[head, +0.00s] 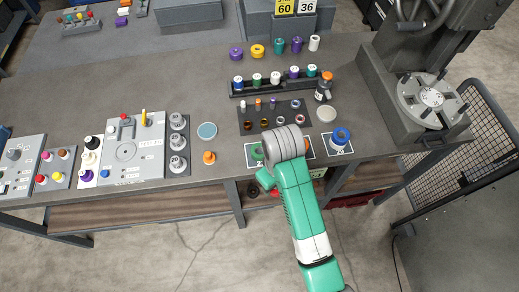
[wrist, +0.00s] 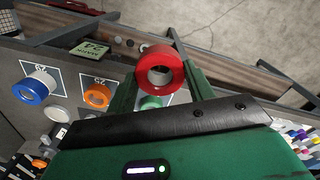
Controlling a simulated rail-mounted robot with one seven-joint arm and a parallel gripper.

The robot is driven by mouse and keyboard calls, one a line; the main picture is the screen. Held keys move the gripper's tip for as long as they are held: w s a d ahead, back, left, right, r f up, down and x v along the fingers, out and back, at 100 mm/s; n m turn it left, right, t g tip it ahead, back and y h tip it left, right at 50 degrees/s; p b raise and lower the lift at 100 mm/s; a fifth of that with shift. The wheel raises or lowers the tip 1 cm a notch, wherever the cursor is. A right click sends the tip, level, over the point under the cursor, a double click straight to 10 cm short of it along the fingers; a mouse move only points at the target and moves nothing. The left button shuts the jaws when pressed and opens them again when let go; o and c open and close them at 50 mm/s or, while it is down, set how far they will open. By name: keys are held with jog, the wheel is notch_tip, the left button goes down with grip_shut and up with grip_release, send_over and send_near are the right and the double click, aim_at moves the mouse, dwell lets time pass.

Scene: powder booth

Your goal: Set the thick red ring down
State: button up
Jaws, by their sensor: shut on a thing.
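The thick red ring (wrist: 160,72) is held between the two green fingers of my gripper (wrist: 162,80) in the wrist view, its hole facing the camera. A green ring (wrist: 151,102) shows partly just behind it, between the fingers; I cannot tell the gap between them. In the head view the green ring (head: 257,152) lies at the table's front edge, left of my grey wrist joint. My arm hides much of this area there, and I cannot make out the red ring clearly.
An orange ring (wrist: 97,95) and a blue ring on a white one (wrist: 36,88) sit on labelled white squares. The blue ring (head: 341,134) is right of my wrist in the head view. A dark tray (head: 246,124) lies behind; a rotary fixture (head: 428,98) stands right.

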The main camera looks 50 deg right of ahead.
jog(key=w+d+f+m+b, duration=0.1)
jog(key=w+d+b, duration=0.1)
jog(key=w+d, duration=0.35)
jog(key=w+d+f+b, duration=0.1)
jog(key=w+d+b, duration=0.2)
jog(key=w, duration=0.5)
jog(key=shift+d+f, duration=0.15)
jog(key=shift+f, duration=1.85)
jog(key=o, duration=1.1)
jog(key=shift+r, duration=0.15)
notch_tip(320, 180, up, 13)
jog(key=shift+f+p, duration=0.1)
jog(key=shift+p, duration=0.6)
